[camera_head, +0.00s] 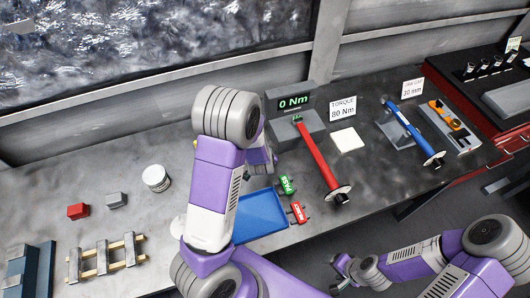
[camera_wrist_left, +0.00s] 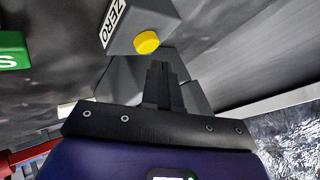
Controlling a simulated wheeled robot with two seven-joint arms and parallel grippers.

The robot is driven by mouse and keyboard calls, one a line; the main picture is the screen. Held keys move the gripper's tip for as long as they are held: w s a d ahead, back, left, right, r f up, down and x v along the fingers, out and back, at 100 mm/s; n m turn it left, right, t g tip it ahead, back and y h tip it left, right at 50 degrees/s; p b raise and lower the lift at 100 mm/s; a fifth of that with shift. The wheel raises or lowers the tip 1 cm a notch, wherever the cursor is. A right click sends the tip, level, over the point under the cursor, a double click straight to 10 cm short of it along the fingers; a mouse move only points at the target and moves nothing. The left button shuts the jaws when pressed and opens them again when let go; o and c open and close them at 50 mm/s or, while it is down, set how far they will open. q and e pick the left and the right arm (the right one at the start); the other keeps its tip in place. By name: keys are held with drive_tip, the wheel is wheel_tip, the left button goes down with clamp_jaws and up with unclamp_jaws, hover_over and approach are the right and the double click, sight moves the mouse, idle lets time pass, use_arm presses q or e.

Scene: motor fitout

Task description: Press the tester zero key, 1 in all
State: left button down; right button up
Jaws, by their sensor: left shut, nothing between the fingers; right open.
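The tester (camera_head: 284,130) with its green "0 Nm" display (camera_head: 293,102) stands at the back of the bench. The zero key (camera_wrist_left: 146,42) is a round yellow button on a dark grey block labelled ZERO in the left wrist view. In the head view my left arm hides the key and most of my left gripper. My left gripper (camera_wrist_left: 159,70) is shut and empty, its fingertips just short of the key in the wrist picture. I cannot tell whether they touch. My right gripper (camera_head: 342,272) is open and empty, low at the bench's front side.
A red torque wrench (camera_head: 318,157) lies on the tester. A blue wrench (camera_head: 408,128) rests on a stand to the right. A blue tray (camera_head: 260,216), green (camera_head: 287,186) and red (camera_head: 298,212) stamps, and a white jar (camera_head: 156,178) surround my left arm.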

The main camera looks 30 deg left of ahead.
use_arm(q)
drive_tip(key=shift+r+p, duration=2.4)
drive_tip(key=shift+r, duration=0.2)
drive_tip(key=shift+f, duration=0.1)
